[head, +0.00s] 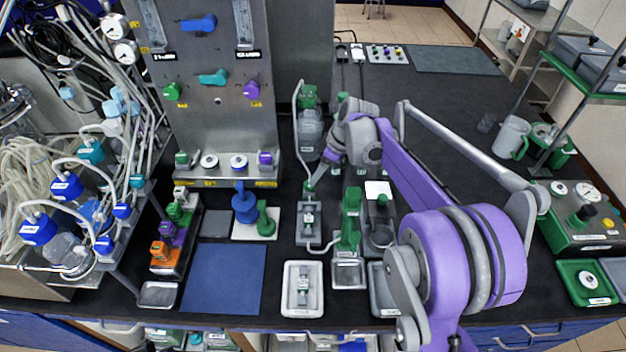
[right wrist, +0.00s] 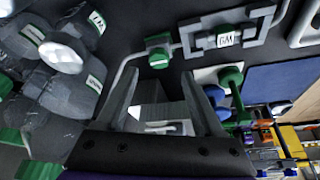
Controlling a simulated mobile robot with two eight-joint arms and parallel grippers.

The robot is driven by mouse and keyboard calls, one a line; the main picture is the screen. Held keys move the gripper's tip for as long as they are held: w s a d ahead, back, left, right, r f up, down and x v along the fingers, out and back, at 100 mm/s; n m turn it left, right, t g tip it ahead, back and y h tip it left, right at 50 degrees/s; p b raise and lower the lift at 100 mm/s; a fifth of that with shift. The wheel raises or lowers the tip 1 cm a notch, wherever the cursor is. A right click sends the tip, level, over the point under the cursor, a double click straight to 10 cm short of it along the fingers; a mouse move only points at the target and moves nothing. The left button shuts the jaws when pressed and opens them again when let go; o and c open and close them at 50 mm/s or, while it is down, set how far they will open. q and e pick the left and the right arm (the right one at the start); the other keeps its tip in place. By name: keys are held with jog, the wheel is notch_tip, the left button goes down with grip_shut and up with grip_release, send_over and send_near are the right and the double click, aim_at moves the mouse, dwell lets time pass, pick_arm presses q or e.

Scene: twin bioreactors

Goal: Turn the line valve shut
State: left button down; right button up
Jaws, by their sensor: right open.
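The line valve appears to be the small green-handled fitting (head: 308,187) on the thin grey tube, above the grey clamp fixture. In the right wrist view the green fitting (right wrist: 158,52) sits on the tube just beyond my fingertips, roughly centred between them. My right gripper (head: 319,177) is at the end of the purple arm, beside and above the fitting. In the right wrist view my right gripper (right wrist: 160,80) has its two fingers spread with nothing gripped. Whether a finger touches the fitting cannot be told. My left gripper is not in view.
A clear bottle with a green cap (head: 310,125) stands behind. A grey fixture (head: 308,222) holds the tube in front. Green-handled equipment (head: 350,220) stands close to the right. The steel valve panel (head: 215,110) rises at left. A blue mat (head: 225,278) is clear.

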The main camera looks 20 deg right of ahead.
jog(key=x, duration=0.5)
jog(key=shift+w+f, duration=0.2)
jog(key=shift+f, duration=0.1)
grip_shut()
